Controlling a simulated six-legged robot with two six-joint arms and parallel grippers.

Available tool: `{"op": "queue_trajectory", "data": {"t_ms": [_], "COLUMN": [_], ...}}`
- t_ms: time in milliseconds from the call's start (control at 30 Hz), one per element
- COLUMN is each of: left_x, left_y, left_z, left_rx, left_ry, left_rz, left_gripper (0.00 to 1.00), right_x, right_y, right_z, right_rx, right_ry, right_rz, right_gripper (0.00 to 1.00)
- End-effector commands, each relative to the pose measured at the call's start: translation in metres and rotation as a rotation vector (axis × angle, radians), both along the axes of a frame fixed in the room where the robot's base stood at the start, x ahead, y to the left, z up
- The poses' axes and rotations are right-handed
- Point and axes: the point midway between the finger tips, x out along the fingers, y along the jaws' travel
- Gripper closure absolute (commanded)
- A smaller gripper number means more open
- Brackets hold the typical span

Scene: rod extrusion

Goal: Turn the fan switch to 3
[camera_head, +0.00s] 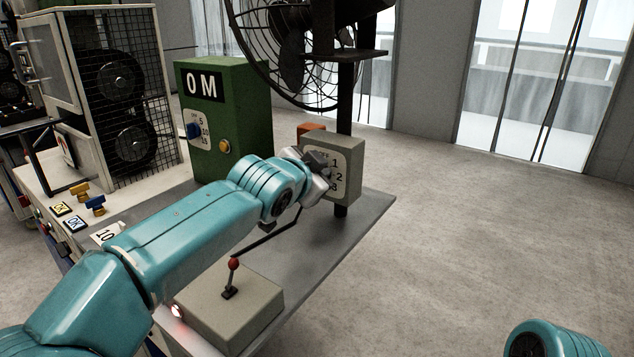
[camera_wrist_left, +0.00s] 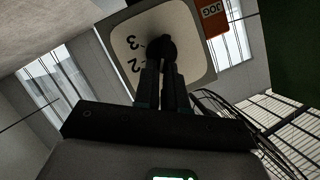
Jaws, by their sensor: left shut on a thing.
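The fan switch box (camera_head: 350,150) is a grey box on the fan's post, with a white dial plate numbered 1, 2, 3. My left gripper (camera_head: 318,160) is at the front of this box and covers part of the dial. In the left wrist view the dark round knob (camera_wrist_left: 161,46) sits between the tips of my left gripper (camera_wrist_left: 161,70), which is shut on it. The 3 and 2 on the white plate (camera_wrist_left: 190,60) show upside down beside the knob. Which number the knob points to I cannot tell. My right gripper is out of view.
The caged fan (camera_head: 300,50) stands above the switch box. A green box (camera_head: 235,90) with a blue knob is left of it. An orange JOG box (camera_wrist_left: 214,17) is close to the dial. A red-topped lever (camera_head: 232,268) stands on the front box. Open floor lies right.

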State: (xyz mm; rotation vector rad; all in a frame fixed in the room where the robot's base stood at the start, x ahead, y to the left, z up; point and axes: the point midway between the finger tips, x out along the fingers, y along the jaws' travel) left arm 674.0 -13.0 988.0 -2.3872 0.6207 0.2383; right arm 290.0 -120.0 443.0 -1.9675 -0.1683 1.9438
Motion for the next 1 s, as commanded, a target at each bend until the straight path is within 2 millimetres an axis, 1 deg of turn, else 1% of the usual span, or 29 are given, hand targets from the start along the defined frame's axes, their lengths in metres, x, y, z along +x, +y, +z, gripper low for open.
{"op": "queue_trajectory", "data": {"t_ms": [33,200,667,700,733,767,1000], "left_x": [-0.0003,-0.0005,-0.0005,-0.0004,-0.0004,-0.0004,-0.0005], "left_y": [-0.0006,-0.0009,-0.0011,-0.0011,-0.0011,-0.0010,-0.0009], "left_z": [-0.0033,-0.0028,-0.0019,-0.0018,-0.0018,-0.0017,-0.0010], "left_rx": [0.008,0.028,0.032,0.032,0.032,0.032,0.031], "left_ry": [-0.003,-0.016,-0.019,-0.019,-0.019,-0.020,-0.021], "left_rz": [0.000,0.000,-0.001,-0.001,-0.001,0.000,-0.001], "left_gripper": [1.00,1.00,1.00,0.76,0.67,0.64,0.64], "right_x": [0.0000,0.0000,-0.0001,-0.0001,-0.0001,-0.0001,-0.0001], "right_y": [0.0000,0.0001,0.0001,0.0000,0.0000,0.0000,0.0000], "right_z": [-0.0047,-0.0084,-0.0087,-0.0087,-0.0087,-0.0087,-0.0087], "right_rx": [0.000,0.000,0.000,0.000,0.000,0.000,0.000], "right_ry": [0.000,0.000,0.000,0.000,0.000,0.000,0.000], "right_rz": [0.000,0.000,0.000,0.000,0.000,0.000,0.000], "right_gripper": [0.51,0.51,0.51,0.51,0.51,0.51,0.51]}}
